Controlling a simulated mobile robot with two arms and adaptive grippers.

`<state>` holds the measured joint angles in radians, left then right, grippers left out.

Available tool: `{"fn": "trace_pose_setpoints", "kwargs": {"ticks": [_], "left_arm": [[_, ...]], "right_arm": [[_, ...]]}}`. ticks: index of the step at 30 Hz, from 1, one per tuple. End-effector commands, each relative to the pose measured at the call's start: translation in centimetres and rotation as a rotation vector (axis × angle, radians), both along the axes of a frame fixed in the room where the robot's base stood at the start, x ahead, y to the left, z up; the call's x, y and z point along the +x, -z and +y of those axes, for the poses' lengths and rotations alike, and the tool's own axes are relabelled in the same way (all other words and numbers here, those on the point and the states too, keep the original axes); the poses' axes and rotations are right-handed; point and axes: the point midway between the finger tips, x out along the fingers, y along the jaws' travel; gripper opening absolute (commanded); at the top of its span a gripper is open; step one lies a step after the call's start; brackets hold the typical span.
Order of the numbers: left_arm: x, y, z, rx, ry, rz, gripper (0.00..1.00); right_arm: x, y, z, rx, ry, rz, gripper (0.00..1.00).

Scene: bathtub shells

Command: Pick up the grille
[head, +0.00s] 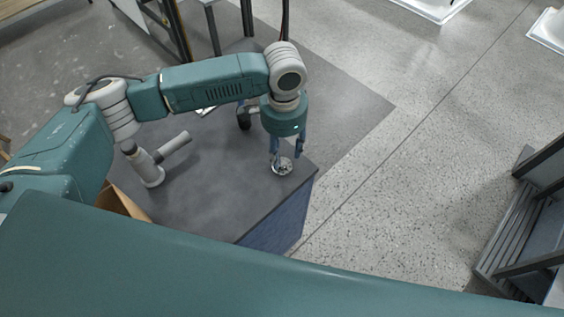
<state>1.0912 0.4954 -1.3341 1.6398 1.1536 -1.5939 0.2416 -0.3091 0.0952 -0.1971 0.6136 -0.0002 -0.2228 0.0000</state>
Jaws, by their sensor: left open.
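The grille (283,167) is a small round silvery piece lying on the dark grey worktop near its right corner. My left gripper (286,157) points down right over the grille, with one finger on each side of it above. Its fingers are apart. I cannot tell whether the fingertips touch the grille, and their tips partly cover its upper edge. My right gripper is not in the head view.
A grey pipe fitting (152,175) stands on the worktop (215,205) to the left, under my arm. A cardboard box (125,203) shows at the worktop's left edge. A dark slatted rack (510,240) stands at the far right. White shells (432,8) lie at the top right.

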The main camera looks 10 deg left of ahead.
Motion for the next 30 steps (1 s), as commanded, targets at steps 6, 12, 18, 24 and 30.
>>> {"fn": "trace_pose_setpoints", "kwargs": {"ticks": [6,12,18,24,30], "left_arm": [[0.0,3.1,0.4,0.001,0.000,0.003,0.45],[0.1,4.7,0.4,0.001,0.000,-0.001,0.45],[0.1,4.7,0.4,0.000,0.000,-0.001,0.43],[0.1,4.7,0.4,-0.001,0.000,-0.001,0.03],[0.1,4.7,0.4,-0.001,0.000,-0.001,0.00]], "right_arm": [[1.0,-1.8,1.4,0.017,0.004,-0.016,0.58],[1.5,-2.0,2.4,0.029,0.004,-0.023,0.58],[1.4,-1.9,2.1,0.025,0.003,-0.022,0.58],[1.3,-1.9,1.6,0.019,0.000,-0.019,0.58],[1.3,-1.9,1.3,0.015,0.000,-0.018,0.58]]}}
